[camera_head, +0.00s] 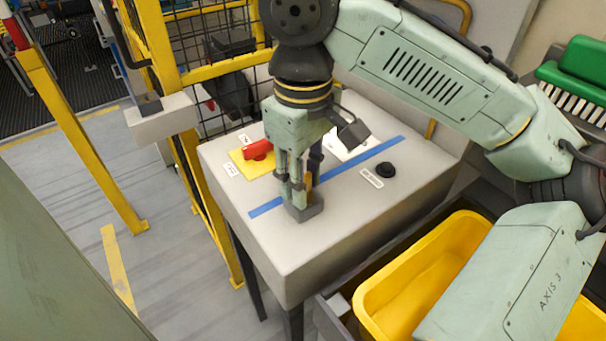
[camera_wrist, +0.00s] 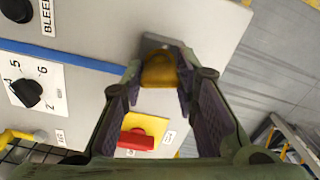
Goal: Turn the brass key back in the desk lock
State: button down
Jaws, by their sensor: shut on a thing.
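The brass key (camera_wrist: 158,69) shows as a yellow-brown grip between my fingertips in the wrist view. In the head view only a sliver of the key (camera_head: 309,181) shows beside my fingers. The desk lock (camera_head: 306,212) is a small dark grey block on the desk top (camera_head: 345,225); part of the lock (camera_wrist: 152,42) also shows just past the key in the wrist view. My gripper (camera_head: 298,192) points down at the lock and is shut on the key, one finger on each side. The keyhole is hidden.
A red switch (camera_head: 258,149) on a yellow plate, a black knob (camera_wrist: 27,92) on a numbered dial and a black button (camera_head: 385,170) are on the desk top. Blue tape (camera_head: 359,157) crosses it. A yellow bin (camera_head: 415,265) stands at the front right; a yellow mesh guard (camera_head: 180,80) is behind.

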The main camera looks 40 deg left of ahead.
jog(key=shift+r+n+p, duration=0.1)
jog(key=shift+n+p, duration=0.35)
jog(key=shift+n, duration=2.55)
